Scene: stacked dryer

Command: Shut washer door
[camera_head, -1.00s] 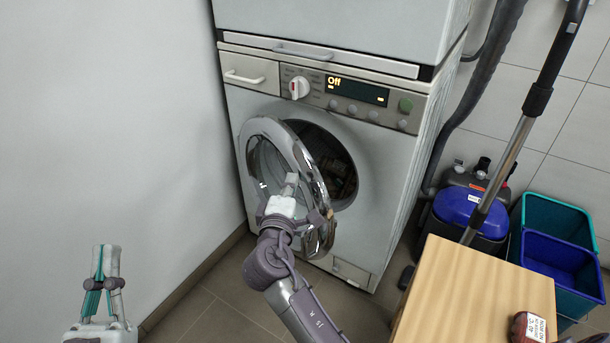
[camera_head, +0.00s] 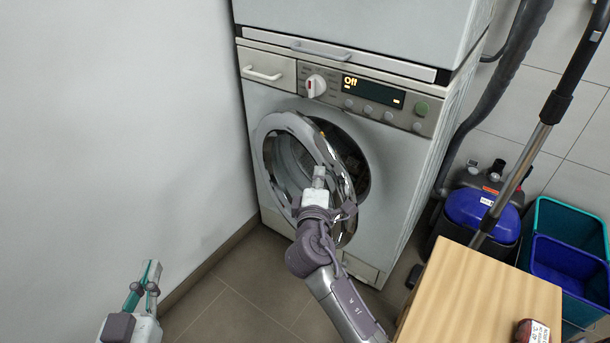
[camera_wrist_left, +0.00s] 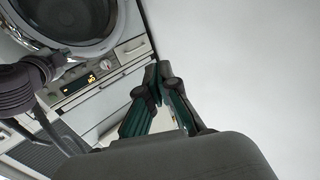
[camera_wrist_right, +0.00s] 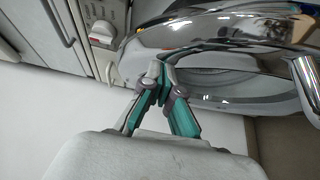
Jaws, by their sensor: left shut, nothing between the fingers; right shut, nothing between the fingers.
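The washer (camera_head: 395,205) stands against the wall with its display reading "Off". Its round door (camera_head: 283,133), with a chrome rim and glass middle, is partly open and swung out to the left of the dark drum opening (camera_head: 352,165). My right gripper (camera_head: 319,172) is shut and empty in front of the door. In the right wrist view its fingertips (camera_wrist_right: 158,68) are close to the chrome rim (camera_wrist_right: 220,32); whether they touch it I cannot tell. My left gripper (camera_head: 151,266) is shut and empty, low at the left, away from the door. It also shows in the left wrist view (camera_wrist_left: 158,70).
A wooden table (camera_head: 480,290) with a small dark red item (camera_head: 532,332) is at the front right. A blue vacuum cleaner (camera_head: 482,212) and blue and green buckets (camera_head: 568,262) stand at the right. A white wall (camera_head: 110,120) is at the left.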

